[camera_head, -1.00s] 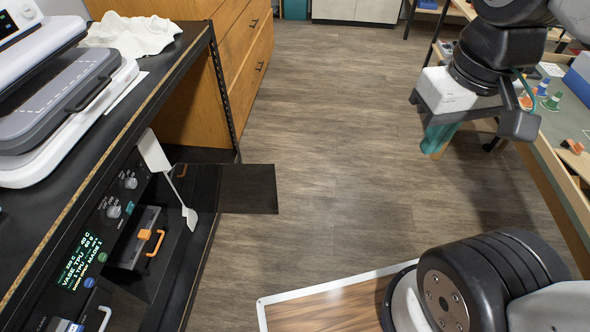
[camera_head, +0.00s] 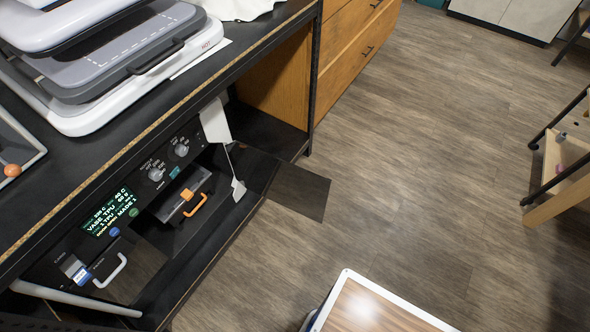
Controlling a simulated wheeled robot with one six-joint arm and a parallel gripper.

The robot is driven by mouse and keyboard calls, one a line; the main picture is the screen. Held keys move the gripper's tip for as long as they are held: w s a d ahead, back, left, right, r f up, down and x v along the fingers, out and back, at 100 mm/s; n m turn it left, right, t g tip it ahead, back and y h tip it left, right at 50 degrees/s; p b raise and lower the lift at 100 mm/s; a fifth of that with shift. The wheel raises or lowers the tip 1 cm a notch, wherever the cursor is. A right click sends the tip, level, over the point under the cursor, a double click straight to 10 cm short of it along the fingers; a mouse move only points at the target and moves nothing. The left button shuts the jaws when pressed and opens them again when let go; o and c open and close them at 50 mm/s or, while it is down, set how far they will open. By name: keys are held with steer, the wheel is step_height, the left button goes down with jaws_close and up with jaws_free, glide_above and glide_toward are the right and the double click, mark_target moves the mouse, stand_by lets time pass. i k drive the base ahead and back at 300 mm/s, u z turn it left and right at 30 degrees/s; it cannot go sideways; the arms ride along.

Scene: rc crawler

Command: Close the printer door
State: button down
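The printer (camera_head: 158,172) sits on the shelf under the black bench at left. Its front has knobs, a lit green-text display (camera_head: 110,212) and an open bay with an orange handle (camera_head: 196,204). The printer door (camera_head: 302,190), a dark, see-through-looking panel, stands open and sticks out to the right over the floor. Its near side joins the printer area beside a white piece (camera_head: 238,189); the hinge itself is not clear. My gripper is not in view, and nothing is seen touching the door.
The bench top (camera_head: 215,60) above the printer holds a grey and white press (camera_head: 110,70). Wooden drawers (camera_head: 350,45) stand beyond. A wooden table's leg frame (camera_head: 565,170) is at the right edge.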

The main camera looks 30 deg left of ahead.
mark_target(304, 192)
steer(key=u, duration=0.05)
steer(key=i, duration=3.85)
steer(key=u, duration=4.4)
